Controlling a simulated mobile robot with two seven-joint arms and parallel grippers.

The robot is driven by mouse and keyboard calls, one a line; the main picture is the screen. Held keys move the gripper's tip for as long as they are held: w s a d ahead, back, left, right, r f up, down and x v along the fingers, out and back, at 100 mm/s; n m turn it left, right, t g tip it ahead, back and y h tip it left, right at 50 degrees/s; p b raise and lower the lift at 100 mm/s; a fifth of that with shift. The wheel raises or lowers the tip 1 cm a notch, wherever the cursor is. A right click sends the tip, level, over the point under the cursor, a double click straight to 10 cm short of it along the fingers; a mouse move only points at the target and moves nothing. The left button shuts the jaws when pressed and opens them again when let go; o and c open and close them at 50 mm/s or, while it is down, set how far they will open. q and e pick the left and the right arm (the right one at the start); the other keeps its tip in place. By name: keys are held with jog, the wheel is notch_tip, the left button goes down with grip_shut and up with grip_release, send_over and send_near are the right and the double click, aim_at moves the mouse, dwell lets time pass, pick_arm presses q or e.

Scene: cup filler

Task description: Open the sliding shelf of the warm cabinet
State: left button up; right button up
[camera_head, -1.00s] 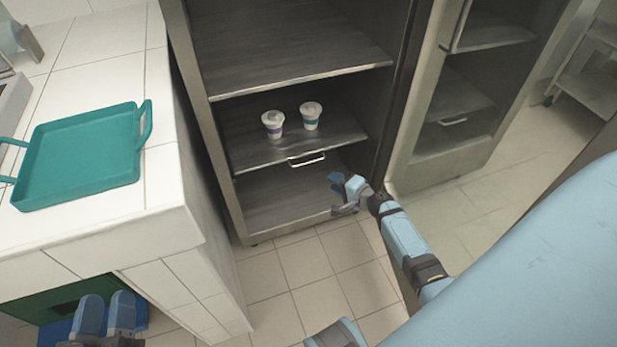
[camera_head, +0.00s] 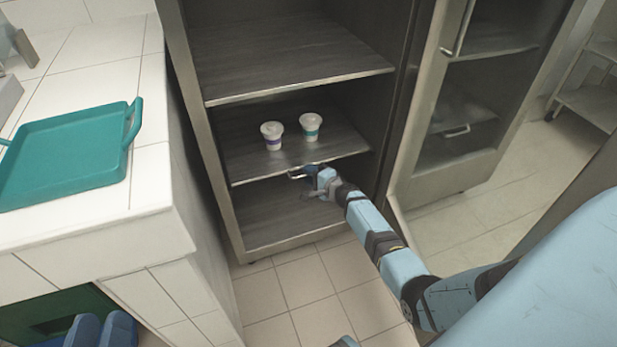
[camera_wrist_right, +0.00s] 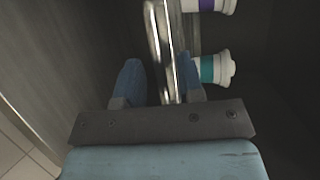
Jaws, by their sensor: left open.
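The warm cabinet (camera_head: 222,195) stands open, with its sliding shelf (camera_head: 343,141) at mid height, level with the cabinet front. Two white cups, one with a purple band (camera_head: 272,136) and one with a teal band (camera_head: 310,127), stand on this shelf. A metal handle (camera_head: 297,176) sits at the shelf's front edge. My right gripper (camera_head: 313,178) is at the handle, its arm partly hiding it. In the wrist view, the right fingers (camera_wrist_right: 160,88) are apart, with the handle bar (camera_wrist_right: 158,40) between them; contact is unclear. My left gripper (camera_head: 101,328) is low at the bottom left, open.
A teal tray (camera_head: 66,160) lies on the white tiled counter (camera_head: 150,185) left of the cabinet. The glass cabinet door (camera_head: 455,130) stands swung open on the right. A cart (camera_head: 590,103) is at the far right. The floor in front is clear.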

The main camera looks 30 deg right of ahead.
pick_arm(q)
jog(key=shift+f, duration=0.2)
pick_arm(e)
jog(key=shift+w, duration=0.45)
jog(key=shift+c, duration=0.2)
grip_shut()
jog(key=shift+a, duration=0.1)
jog(key=shift+f, duration=0.1)
